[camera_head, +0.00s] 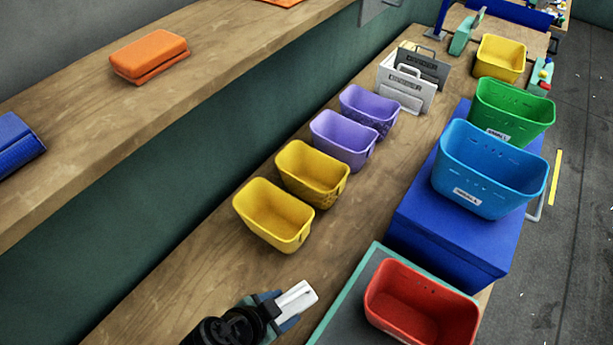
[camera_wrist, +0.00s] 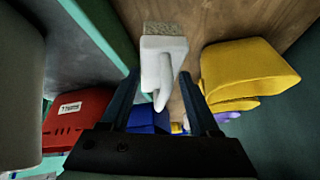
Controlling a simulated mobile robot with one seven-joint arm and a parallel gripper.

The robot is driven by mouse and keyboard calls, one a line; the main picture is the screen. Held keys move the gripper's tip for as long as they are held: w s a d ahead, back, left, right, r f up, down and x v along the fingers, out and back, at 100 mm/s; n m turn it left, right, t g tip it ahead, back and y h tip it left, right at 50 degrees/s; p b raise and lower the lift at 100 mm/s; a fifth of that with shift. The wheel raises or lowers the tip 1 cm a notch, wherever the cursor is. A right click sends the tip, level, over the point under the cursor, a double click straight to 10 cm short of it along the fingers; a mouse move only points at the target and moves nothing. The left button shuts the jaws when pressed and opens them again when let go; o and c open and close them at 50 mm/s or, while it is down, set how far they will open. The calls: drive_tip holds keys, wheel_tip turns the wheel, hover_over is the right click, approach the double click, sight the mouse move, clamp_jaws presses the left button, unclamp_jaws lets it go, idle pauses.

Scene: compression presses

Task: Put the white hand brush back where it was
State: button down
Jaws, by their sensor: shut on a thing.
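The white hand brush (camera_head: 297,298) is in my gripper (camera_head: 283,309), above the near part of the wooden bench. In the wrist view the brush (camera_wrist: 158,68) sits between the two dark fingers of my gripper (camera_wrist: 158,92). Its handle points down in that picture and its pale bristles (camera_wrist: 165,29) are at the top. My gripper is shut on it. The head view does not show clearly how high the brush is above the bench.
Two yellow bins (camera_head: 273,216) and two purple bins (camera_head: 343,141) line the bench (camera_head: 190,262). A red bin (camera_head: 419,302) stands on a green-edged grey tray (camera_head: 352,293) at right. Blue and green bins stand on a blue box (camera_head: 450,235). Bare bench lies left of my gripper.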

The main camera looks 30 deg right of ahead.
sight(286, 314)
drive_tip(key=shift+d+f+m, duration=0.15)
drive_tip(key=shift+d+m, duration=0.15)
drive_tip(key=shift+d, duration=0.05)
wheel_tip(286, 314, down, 5)
drive_tip(key=shift+a+r, duration=0.1)
drive_tip(key=shift+a, duration=0.05)
drive_tip(key=shift+f+p, duration=0.3)
drive_tip(key=shift+f, duration=2)
drive_tip(key=shift+c, duration=0.6)
unclamp_jaws()
drive_tip(key=shift+f, duration=0.1)
drive_tip(key=v, duration=1.2)
drive_tip(key=shift+b, duration=0.35)
drive_tip(key=shift+w, duration=0.2)
